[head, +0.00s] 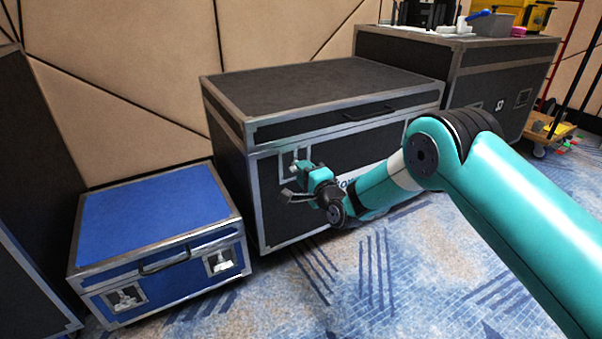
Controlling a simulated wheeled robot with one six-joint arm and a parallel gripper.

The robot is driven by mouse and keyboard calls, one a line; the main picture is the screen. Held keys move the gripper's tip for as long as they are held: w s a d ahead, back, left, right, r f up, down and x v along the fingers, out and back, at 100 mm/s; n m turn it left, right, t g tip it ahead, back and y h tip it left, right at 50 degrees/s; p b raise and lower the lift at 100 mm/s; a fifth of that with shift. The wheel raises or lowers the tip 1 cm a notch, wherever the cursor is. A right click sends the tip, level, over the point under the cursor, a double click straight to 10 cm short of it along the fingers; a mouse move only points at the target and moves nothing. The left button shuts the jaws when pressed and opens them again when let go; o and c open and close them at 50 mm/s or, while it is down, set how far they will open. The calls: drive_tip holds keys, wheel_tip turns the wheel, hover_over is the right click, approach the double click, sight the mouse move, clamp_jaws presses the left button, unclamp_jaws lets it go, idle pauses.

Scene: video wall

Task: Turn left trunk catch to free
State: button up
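A large black trunk (330,88) with metal edges stands against the wall in the head view, its lid closed. A dark handle (368,113) is on its front. The trunk's left catch (287,157) shows as a pale metal plate on the upper left of the front; its lower part is hidden behind my gripper. My gripper (290,183) is in front of this catch, its fingers pointing left and spread apart. It appears empty. I cannot tell whether a finger touches the catch, or how the catch is turned. My arm hides the right part of the trunk's front.
A blue case (150,214) with two catches and a handle stands to the left. Another black case (480,60) at the back right carries tools and boxes. A wheeled trolley (555,133) is at far right. The patterned carpet (330,290) in front is clear.

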drive_tip(key=shift+x, duration=1.1)
drive_tip(key=c, duration=0.6)
